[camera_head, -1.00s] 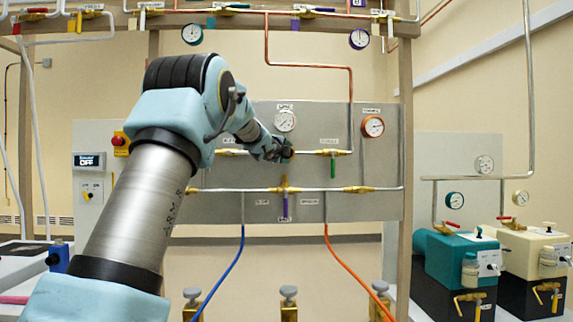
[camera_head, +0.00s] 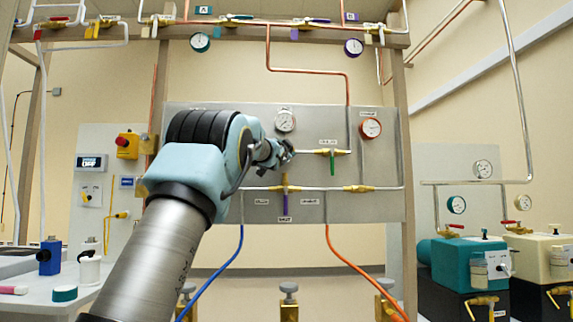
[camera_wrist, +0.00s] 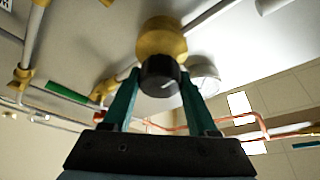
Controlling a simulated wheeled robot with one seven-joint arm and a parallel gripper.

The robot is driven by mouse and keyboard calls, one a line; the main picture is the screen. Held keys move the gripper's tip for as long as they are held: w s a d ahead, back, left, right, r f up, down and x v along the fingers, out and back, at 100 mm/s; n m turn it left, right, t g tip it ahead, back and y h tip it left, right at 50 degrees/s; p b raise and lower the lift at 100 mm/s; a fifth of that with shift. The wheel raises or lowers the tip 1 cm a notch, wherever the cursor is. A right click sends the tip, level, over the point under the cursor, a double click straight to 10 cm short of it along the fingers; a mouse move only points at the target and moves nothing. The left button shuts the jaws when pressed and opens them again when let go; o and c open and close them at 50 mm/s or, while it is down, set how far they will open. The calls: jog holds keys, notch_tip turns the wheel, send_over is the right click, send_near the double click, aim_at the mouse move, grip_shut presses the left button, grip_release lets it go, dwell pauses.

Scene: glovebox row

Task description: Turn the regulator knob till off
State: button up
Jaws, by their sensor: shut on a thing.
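The regulator knob (camera_wrist: 161,76) is black with a small pale mark and sits on a round brass body (camera_wrist: 161,40) on the grey panel. In the wrist view my gripper (camera_wrist: 158,82) has its two teal fingers closed on the knob's sides. In the head view my gripper (camera_head: 283,152) is at the panel's pipework below a round white gauge (camera_head: 285,120), and it hides the knob and regulator there. The knob's off mark cannot be read.
A green-handled valve (camera_head: 331,158) is close right of my gripper, and a purple-handled valve (camera_head: 285,202) is below it. An orange-rimmed gauge (camera_head: 371,129) is further right. Blue (camera_head: 222,268) and orange (camera_head: 352,262) hoses hang below the panel.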

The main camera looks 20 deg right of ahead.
jog(key=shift+f+n+t+b, duration=0.2)
jog(key=shift+n+b, duration=0.2)
jog(key=shift+n, duration=0.2)
jog(key=shift+f+n+t+b, duration=0.2)
jog(key=shift+n+b, duration=0.2)
jog(key=shift+n, duration=0.2)
jog(key=n, duration=0.1)
jog(key=n+y, duration=0.1)
jog(key=shift+r+n+t, duration=0.25)
jog(key=shift+n+t, duration=0.05)
jog(key=shift+t, duration=0.1)
jog(key=n+y, duration=0.2)
jog(key=n, duration=0.1)
jog(key=shift+r+t+p, duration=0.2)
jog(key=shift+t+p, duration=0.15)
jog(key=shift+t, duration=0.05)
jog(key=shift+n+t+y+p, duration=0.3)
jog(key=shift+n+y+p, duration=0.4)
jog(key=shift+n, duration=0.7)
jog(key=shift+f+n, duration=0.1)
jog(key=shift+n, duration=0.2)
jog(key=o, duration=1.4)
